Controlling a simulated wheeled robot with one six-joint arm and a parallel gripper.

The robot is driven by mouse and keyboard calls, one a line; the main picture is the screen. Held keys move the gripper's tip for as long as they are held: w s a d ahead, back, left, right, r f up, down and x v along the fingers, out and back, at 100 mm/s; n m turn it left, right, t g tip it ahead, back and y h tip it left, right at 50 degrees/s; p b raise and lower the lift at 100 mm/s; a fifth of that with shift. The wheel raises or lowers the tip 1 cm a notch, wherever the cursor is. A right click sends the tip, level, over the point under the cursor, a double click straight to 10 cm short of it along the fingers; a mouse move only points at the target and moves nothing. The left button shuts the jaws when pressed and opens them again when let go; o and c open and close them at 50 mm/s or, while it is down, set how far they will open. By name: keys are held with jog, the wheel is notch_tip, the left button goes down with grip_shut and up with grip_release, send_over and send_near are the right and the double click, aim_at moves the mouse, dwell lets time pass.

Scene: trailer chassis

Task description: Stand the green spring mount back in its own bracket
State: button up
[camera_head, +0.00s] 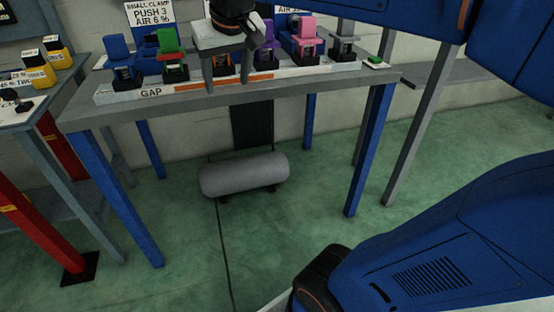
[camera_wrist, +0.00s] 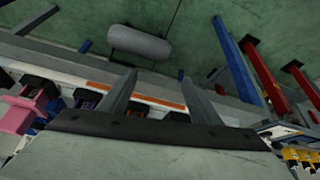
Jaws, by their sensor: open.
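A green mount (camera_head: 167,41) shows left of centre on the grey bench in the head view. It rises over a black bracket (camera_head: 176,73), with a reddish part low on it. Whether it is seated or only leaning there is too small to tell. My gripper (camera_head: 227,86) is open and empty, fingers pointing down over the bench's front edge, to the right of the green mount. In the wrist view my gripper (camera_wrist: 160,77) also shows nothing between its fingers. I cannot make out the green mount in that view.
Blue (camera_head: 117,47), purple (camera_head: 266,33), pink (camera_head: 301,28) and grey (camera_head: 345,27) mounts stand along the bench (camera_head: 240,96). A small green-topped block (camera_head: 376,62) lies at its right end. A grey cylinder (camera_head: 244,174) lies on the floor below.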

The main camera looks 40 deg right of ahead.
jog(key=s+d+f+n+y, duration=0.1)
jog(key=s+f, duration=1.6)
jog(key=f, duration=0.2)
jog(key=shift+s+d+f+g, duration=0.15)
jog(key=shift+d+f+g, duration=0.15)
jog(key=shift+d, duration=0.1)
jog(key=shift+r, duration=0.1)
